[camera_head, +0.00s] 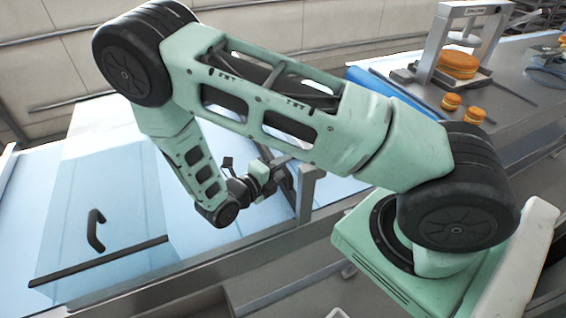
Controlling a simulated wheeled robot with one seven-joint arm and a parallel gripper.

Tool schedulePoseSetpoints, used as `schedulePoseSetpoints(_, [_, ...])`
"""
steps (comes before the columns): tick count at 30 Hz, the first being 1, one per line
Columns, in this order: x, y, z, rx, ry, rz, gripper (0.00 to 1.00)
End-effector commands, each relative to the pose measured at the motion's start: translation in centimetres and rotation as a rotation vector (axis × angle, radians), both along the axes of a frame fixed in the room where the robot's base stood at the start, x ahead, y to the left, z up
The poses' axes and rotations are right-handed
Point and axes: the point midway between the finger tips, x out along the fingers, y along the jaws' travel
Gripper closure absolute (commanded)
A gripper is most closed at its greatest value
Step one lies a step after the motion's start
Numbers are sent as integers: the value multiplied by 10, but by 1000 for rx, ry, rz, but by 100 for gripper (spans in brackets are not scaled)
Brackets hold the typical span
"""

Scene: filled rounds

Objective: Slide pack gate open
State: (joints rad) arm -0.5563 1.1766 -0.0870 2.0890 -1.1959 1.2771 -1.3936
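A clear, bluish panel with a dark bottom edge (100,262) stands at the left, and a black bar handle (96,231) is on it. It looks like the pack gate, though I cannot be sure. My gripper (268,176) is small in the view, to the right of the panel and well apart from the handle. It is close to a grey metal upright (306,192); I cannot tell whether they touch. My own arm crosses the picture and partly hides the area behind it. The fingers are too small and dark to show whether they are open or shut.
A light blue surface (40,175) lies around the panel, with a grey metal rail (200,268) along its front. At the upper right, a grey table (520,92) holds a press-like stand (430,45), a large orange-brown round (458,65) and smaller rounds (451,101).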

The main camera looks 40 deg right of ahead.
Motion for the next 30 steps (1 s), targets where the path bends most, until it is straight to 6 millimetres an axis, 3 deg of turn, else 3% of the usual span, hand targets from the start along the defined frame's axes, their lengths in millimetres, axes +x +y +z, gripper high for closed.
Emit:
schedulePoseSetpoints(11, [1, -8, -2, 1, -1, 0, 64])
schedulePoseSetpoints(15, [1, -7, -2, 1, -1, 0, 100])
schedulePoseSetpoints(22, [1, -7, 3, 2, -2, 0, 100])
schedulePoseSetpoints(30, [1, -7, 37, 0, -3, -1, 100])
